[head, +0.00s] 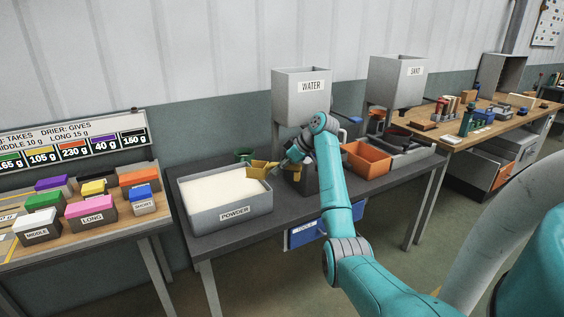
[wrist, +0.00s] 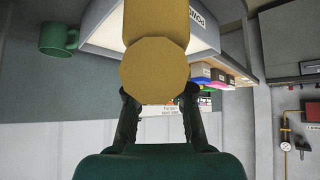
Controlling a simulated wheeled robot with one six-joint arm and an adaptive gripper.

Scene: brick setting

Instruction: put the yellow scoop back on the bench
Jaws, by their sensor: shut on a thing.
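The yellow scoop (head: 260,168) is at the right edge of the grey powder box in the head view. My gripper (head: 286,164) is shut on the scoop's handle at the right side of that box. In the wrist view the scoop (wrist: 155,72) fills the upper middle, and its round end sits between the two dark fingers of my gripper (wrist: 158,95). I cannot tell whether the scoop holds powder or touches the box. The dark bench (head: 300,222) stands under the box, with my arm hiding part of its middle.
The powder box (head: 215,215) holds white powder. A green mug (head: 244,154) stands behind it; it also shows in the wrist view (wrist: 58,38). The water hopper (head: 301,97) stands behind my arm. An orange bin (head: 366,160) is to the right. The bench's front strip looks clear.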

